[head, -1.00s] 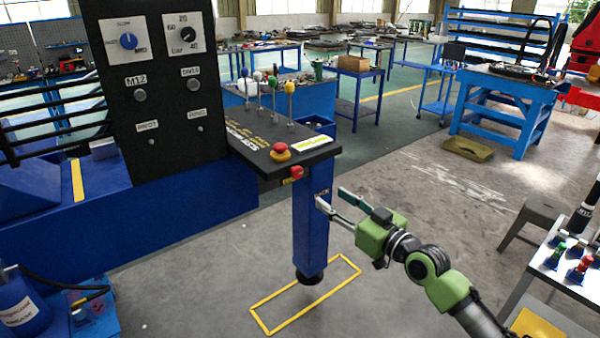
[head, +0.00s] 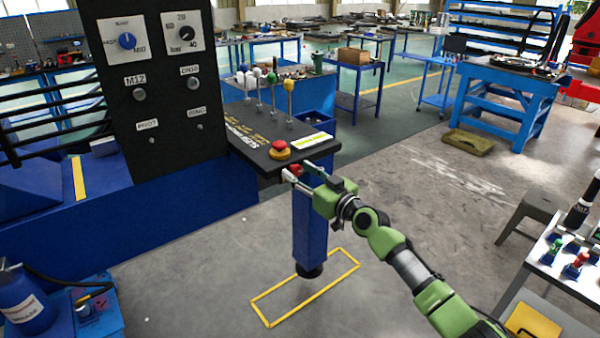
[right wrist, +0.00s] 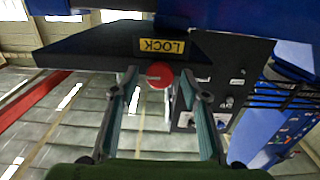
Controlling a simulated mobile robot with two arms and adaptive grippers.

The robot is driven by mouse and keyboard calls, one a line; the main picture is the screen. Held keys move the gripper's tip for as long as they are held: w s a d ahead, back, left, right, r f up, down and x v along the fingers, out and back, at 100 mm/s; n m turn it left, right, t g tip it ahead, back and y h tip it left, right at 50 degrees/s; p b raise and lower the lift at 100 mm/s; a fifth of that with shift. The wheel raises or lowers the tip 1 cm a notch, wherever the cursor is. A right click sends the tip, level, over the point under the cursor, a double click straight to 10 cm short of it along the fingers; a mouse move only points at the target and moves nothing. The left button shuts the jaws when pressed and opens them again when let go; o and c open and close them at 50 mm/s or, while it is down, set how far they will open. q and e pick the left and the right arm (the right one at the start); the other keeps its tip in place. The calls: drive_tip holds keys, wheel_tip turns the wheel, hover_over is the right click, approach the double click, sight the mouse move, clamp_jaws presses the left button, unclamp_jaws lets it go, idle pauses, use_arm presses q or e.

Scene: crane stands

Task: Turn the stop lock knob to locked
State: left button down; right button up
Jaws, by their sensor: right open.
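The red stop lock knob (head: 296,169) sits on the front edge of the black console, below the red mushroom stop button (head: 280,150). In the right wrist view the knob (right wrist: 159,75) is a red disc with a pale bar across it, under a yellow LOCK label (right wrist: 162,46) that reads upside down. My right gripper (head: 301,171) is open at the console edge. In the right wrist view its fingers (right wrist: 158,84) appear on either side of the knob, with gaps showing; how deep they reach is unclear. My left gripper is not in view.
The black console (head: 245,135) carries several ball-topped levers on a blue post (head: 309,225). A tall black panel (head: 160,100) with dials stands left of it. A stool (head: 530,210) and a white table (head: 560,285) are at right.

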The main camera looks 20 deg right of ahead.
drive_tip(key=shift+w, duration=0.15)
drive_tip(key=c, duration=1.1)
drive_tip(key=shift+m, duration=0.4)
drive_tip(key=m+b, duration=0.1)
drive_tip(key=m, duration=0.1)
drive_tip(key=shift+m, duration=0.4)
drive_tip(key=m, duration=0.3)
drive_tip(key=shift+m+b, duration=0.3)
drive_tip(key=m, duration=0.4)
drive_tip(key=shift+d+m, duration=0.1)
drive_tip(key=shift+m, duration=0.2)
drive_tip(key=m+p, duration=0.1)
drive_tip(key=m, duration=0.5)
drive_tip(key=shift+f+p, duration=0.1)
drive_tip(key=shift+p, duration=0.2)
